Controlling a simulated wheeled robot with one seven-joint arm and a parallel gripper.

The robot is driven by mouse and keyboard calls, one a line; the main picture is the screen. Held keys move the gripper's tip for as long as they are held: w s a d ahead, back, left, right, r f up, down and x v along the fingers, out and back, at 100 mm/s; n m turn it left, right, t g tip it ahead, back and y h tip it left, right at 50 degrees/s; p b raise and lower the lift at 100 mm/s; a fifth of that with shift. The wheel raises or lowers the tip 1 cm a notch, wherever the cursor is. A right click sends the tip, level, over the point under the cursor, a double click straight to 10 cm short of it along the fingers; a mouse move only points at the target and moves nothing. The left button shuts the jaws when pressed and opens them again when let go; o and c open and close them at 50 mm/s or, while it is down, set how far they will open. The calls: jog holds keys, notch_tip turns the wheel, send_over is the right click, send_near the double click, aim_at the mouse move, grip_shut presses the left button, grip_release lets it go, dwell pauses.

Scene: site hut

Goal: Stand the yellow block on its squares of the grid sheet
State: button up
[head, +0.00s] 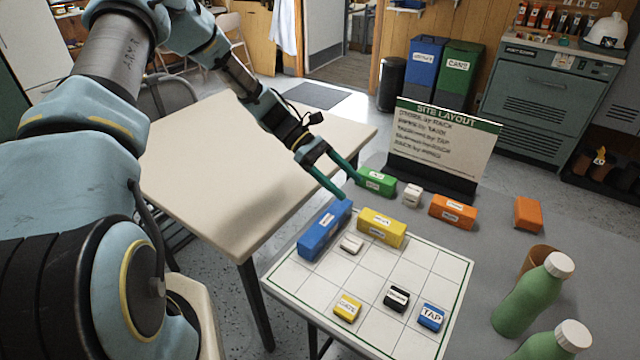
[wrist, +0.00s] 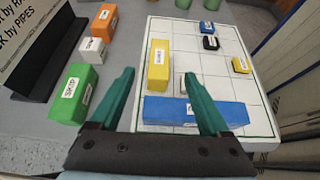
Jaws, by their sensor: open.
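The yellow block (head: 382,229) lies lengthwise on the far edge of the white grid sheet (head: 415,270), beside the long blue block (head: 325,230). In the wrist view the yellow block (wrist: 158,64) lies ahead between my finger lines, clear of both fingers. My gripper (head: 353,190) is open and empty, above and behind the blue and yellow blocks. The right finger partly hides a small white block there. That white block (head: 352,244) shows whole in the head view.
Small yellow (head: 348,307), black (head: 397,298) and blue TAP (head: 431,316) blocks sit on the sheet. Green (head: 376,181), white (head: 412,195) and orange (head: 453,211) blocks stand off it. A SITE LAYOUT sign (head: 440,145) stands behind; bottles (head: 530,295) are at right.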

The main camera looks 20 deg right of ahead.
jog(key=a+r+m+t+y, duration=0.2)
jog(key=a+r+t, duration=0.2)
jog(key=a, duration=0.7)
jog(key=a+r+m+t+y, duration=0.2)
jog(key=a+r+m+t, duration=0.1)
jog(key=a, duration=0.9)
jog(key=a+r+m+t+y, duration=0.2)
jog(key=a+r+t, duration=0.2)
jog(key=a, duration=0.8)
notch_tip(320, 180, up, 2)
jog(key=shift+w+a+m+t, duration=0.15)
jog(key=shift+a+m+t, duration=0.1)
jog(key=shift+m+t, duration=0.15)
